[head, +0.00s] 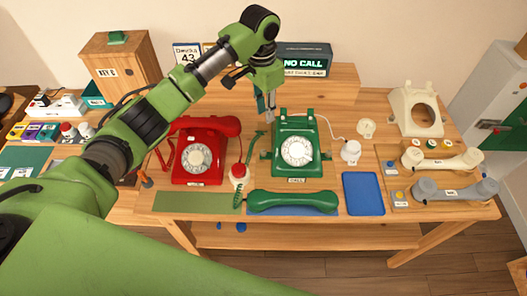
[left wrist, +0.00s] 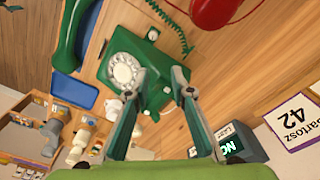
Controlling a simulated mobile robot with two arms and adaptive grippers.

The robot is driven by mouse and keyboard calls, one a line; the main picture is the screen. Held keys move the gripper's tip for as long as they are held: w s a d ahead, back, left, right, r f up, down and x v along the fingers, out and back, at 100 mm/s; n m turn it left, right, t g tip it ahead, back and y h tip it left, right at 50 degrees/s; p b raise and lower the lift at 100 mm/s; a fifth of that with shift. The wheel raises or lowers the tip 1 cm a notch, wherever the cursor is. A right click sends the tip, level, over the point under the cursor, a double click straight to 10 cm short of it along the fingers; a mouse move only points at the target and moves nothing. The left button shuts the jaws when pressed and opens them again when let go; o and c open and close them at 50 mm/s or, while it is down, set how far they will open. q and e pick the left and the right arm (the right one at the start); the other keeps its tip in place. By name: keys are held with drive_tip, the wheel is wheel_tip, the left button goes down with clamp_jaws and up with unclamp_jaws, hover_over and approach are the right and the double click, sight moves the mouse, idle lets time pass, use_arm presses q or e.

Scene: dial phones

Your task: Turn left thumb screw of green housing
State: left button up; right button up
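The green housing (head: 295,145) is a dial phone body with a white dial, standing upright at the middle of the table. It also shows in the left wrist view (left wrist: 150,88). My left gripper (head: 266,112) points down by the housing's back left corner. In the left wrist view its two fingers (left wrist: 160,76) are apart with nothing held between them, overlapping the housing. Contact cannot be told. My right gripper is out of view.
A red phone (head: 200,152) stands close left, with a red-topped white button (head: 239,171) between. The green handset (head: 292,202) lies in front, beside a blue mat (head: 363,194). Pale handsets and a cream housing (head: 416,108) are at right. A "NO CALL" display (head: 304,60) stands behind.

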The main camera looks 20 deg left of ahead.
sight(263, 151)
use_arm(q)
drive_tip(key=f, duration=0.5)
drive_tip(key=s+f+m+p, duration=0.1)
drive_tip(key=f, duration=0.4)
drive_tip(key=s+f+m+p, duration=0.1)
drive_tip(key=f, duration=0.4)
drive_tip(key=shift+s+f, duration=0.1)
drive_tip(key=shift+f, duration=0.1)
clamp_jaws()
